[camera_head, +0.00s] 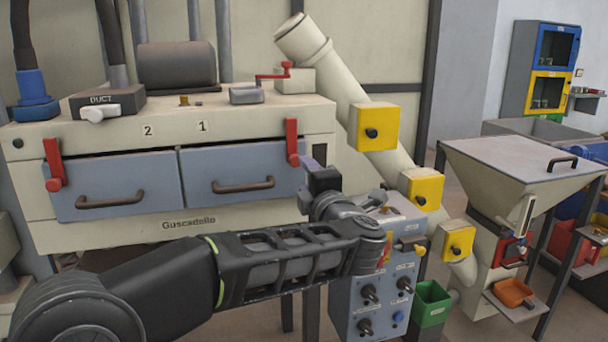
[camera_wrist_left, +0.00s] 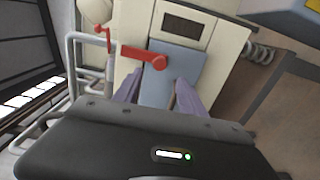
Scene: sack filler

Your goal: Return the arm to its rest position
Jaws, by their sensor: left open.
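My left arm (camera_head: 290,256) reaches in from the left, across the front of the sack filler. My left gripper (camera_head: 318,175) is by the right end of the cream machine body (camera_head: 110,238), near the red latch (camera_head: 292,142) of drawer 1 (camera_head: 240,169). In the left wrist view, my gripper's two fingers (camera_wrist_left: 158,92) are apart with nothing seen between them. Beyond them are a grey-blue panel (camera_wrist_left: 178,65) and a red lever (camera_wrist_left: 143,55). Whether the fingers touch anything cannot be told. My right gripper is not in view.
A grey control box (camera_head: 372,285) with knobs stands just below and right of the gripper. A slanted cream pipe (camera_head: 345,82) with yellow boxes (camera_head: 374,127) runs behind. A green bin (camera_head: 433,302) and a hopper (camera_head: 505,155) are to the right.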

